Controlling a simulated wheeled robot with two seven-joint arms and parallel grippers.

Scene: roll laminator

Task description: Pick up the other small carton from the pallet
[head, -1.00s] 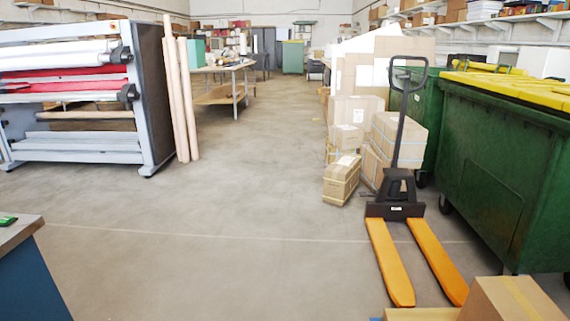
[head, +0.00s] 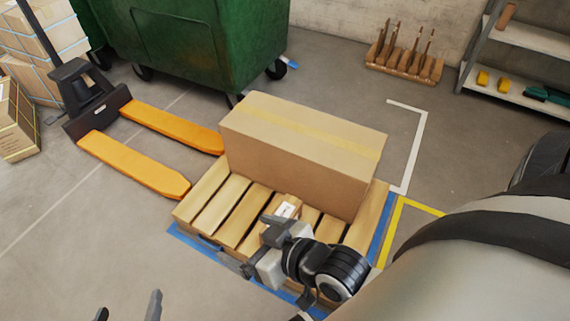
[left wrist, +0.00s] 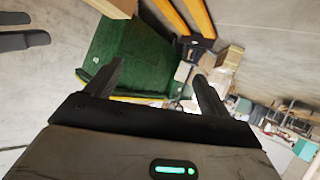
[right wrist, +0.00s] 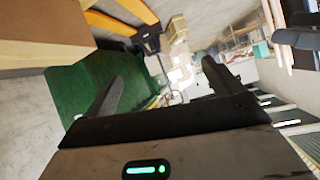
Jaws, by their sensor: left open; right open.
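A small carton (head: 287,209) with a white label appears to sit on the wooden pallet (head: 208,212), beside the large carton. My right gripper and wrist hide most of it. My right gripper (head: 257,243) is open over the pallet's near side, close to the small carton; I cannot tell whether they touch. My left gripper (head: 128,308) is open and empty at the bottom edge of the head view, left of the pallet. Both wrist views look across the room, with nothing between the fingers of the left (left wrist: 160,85) or right gripper (right wrist: 160,85).
A large taped carton (head: 290,150) covers the pallet's back part. Orange pallet jack forks (head: 140,165) lie left of it. A green bin (head: 175,50) stands behind. A rack (head: 535,65) is at the back right.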

